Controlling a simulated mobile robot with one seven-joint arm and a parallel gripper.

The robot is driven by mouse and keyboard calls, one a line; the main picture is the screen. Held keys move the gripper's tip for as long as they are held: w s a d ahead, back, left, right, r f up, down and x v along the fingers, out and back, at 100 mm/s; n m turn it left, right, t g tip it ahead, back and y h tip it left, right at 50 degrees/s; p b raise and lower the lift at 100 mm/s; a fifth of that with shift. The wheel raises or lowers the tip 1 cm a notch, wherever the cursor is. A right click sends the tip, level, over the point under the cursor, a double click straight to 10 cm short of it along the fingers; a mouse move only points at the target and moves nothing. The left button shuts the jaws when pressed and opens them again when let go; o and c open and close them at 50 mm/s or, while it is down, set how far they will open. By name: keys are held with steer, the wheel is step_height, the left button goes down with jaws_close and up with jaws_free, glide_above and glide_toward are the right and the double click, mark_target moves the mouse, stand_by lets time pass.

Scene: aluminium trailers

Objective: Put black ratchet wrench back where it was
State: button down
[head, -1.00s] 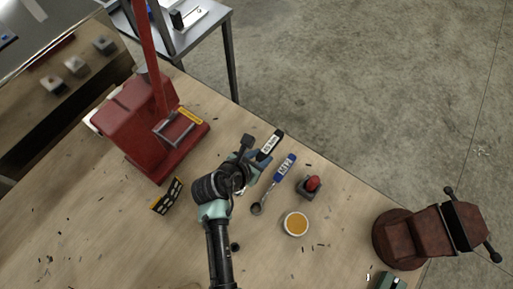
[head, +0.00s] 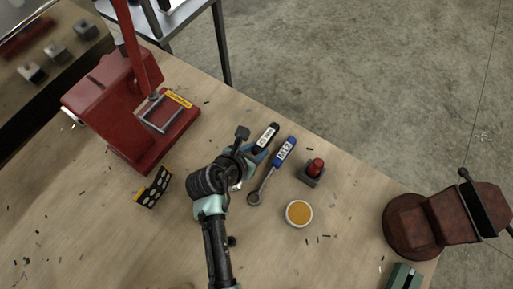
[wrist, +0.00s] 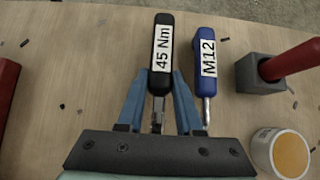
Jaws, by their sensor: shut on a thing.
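The black ratchet wrench (head: 267,136) has a white "45 Nm" label on its handle. It also shows in the wrist view (wrist: 162,55), with its handle pointing away from me. My gripper (head: 257,156) is shut on the wrench, with its blue-grey fingers (wrist: 158,92) on either side of the lower handle. The wrench's head end is hidden by my gripper. It is at or close above the wooden bench; I cannot tell whether it touches.
A blue M12 wrench (head: 284,150) lies close to the right, roughly parallel. A rusty vise (head: 415,225) is at right.

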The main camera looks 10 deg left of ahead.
steer(key=shift+w+f, duration=0.1)
steer(key=shift+f, duration=0.45)
stand_by(0.4)
steer(key=shift+c, duration=2.4)
jaws_free()
steer(key=shift+f, duration=0.1)
steer(key=v, duration=1.3)
